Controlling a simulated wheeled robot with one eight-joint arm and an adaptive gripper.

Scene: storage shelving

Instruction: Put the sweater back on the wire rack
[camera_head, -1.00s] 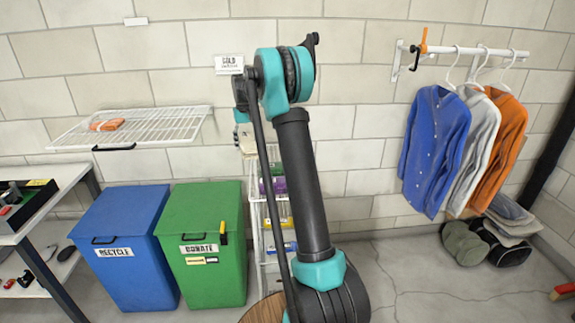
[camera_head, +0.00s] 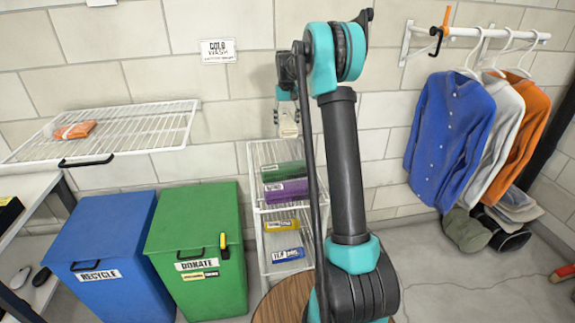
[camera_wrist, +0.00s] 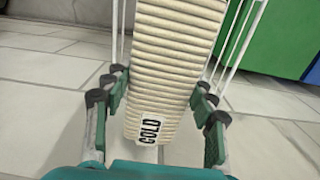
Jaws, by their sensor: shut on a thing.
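A cream ribbed sweater (camera_wrist: 170,65), folded into a narrow block with a label that seems to read "GOLD", is between the fingers of my gripper (camera_wrist: 160,95) in the wrist view. The gripper is shut on it. In the head view my gripper (camera_head: 286,98) is above a white wire rack (camera_head: 262,213), and a small pale part of the sweater (camera_head: 288,124) shows under it. The rack's upper tier holds a green folded item (camera_head: 284,170) and a purple one (camera_head: 287,191). Lower down are a yellow item (camera_head: 281,225) and a blue one (camera_head: 288,255). My arm hides the rack's right side.
A wall-mounted wire shelf (camera_head: 140,128) at left holds an orange packet (camera_head: 75,130). A blue recycle bin (camera_head: 105,235) and a green donate bin (camera_head: 190,220) stand left of the rack.

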